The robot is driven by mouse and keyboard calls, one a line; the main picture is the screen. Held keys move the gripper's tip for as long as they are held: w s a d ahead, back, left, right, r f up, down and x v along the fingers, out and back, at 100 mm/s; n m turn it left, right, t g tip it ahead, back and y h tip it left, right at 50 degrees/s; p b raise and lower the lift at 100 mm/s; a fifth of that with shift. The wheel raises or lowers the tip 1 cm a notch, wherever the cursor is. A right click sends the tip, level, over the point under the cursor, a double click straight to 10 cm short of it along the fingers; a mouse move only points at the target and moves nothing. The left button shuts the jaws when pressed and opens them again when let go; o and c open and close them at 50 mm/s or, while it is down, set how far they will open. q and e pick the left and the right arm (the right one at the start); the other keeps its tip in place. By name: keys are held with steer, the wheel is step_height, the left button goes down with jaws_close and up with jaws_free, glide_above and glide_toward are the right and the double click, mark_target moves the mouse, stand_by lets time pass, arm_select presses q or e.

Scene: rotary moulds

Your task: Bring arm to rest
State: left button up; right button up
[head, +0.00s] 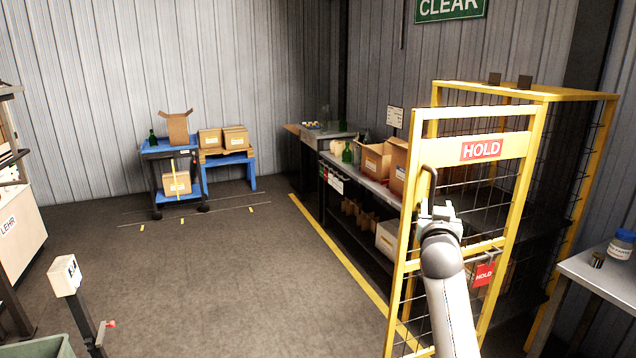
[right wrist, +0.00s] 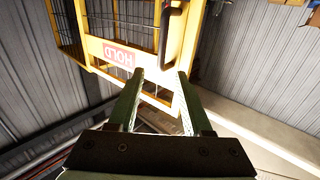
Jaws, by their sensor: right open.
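My right arm reaches up in the lower right of the head view. Its gripper (head: 438,212) is in front of the yellow HOLD cage door (head: 515,146). In the right wrist view the two fingers (right wrist: 160,92) are apart with nothing held between them. The door's dark handle (right wrist: 171,38) is just beyond the fingertips there, and I see no grip on it. In the head view the handle (head: 430,182) rises just above the gripper. The door stands at an angle to the cage frame (head: 545,92). My left gripper is not in view.
A shelf bench (head: 375,186) with cardboard boxes and bottles runs behind the door. A grey table (head: 600,285) with a blue-lidded jar (head: 621,245) stands at the right. A blue cart (head: 168,150) is at the back. Open floor (head: 220,270) lies to the left.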

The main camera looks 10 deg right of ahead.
steer(key=s+a+f+n+g+y, duration=0.15)
steer(key=s+a+f, duration=0.3)
steer(key=f, duration=0.55)
steer(key=s+a+f+n+y, duration=0.3)
steer(key=s+f, duration=0.2)
steer(key=f, duration=0.5)
steer(key=s+a+f+n+g+y, duration=0.1)
steer(key=s+a+f+n+y, duration=0.3)
steer(key=f, duration=0.6)
steer(key=s+a+f+g, duration=0.1)
steer(key=s+a+f, duration=0.2)
steer(key=s, duration=0.5)
steer(key=s+a+f+g+y, duration=0.1)
steer(key=s+a+f, duration=0.2)
steer(key=s, duration=0.6)
steer(key=s+a+f+g+y, duration=0.1)
steer(key=s+a+f, duration=0.3)
steer(key=s, duration=0.5)
step_height(320, 180, down, 3)
steer(key=shift+r+m+g, duration=0.2)
steer(key=shift+m+g, duration=0.25)
steer(key=shift+g, duration=0.1)
steer(key=shift+w+a, duration=0.1)
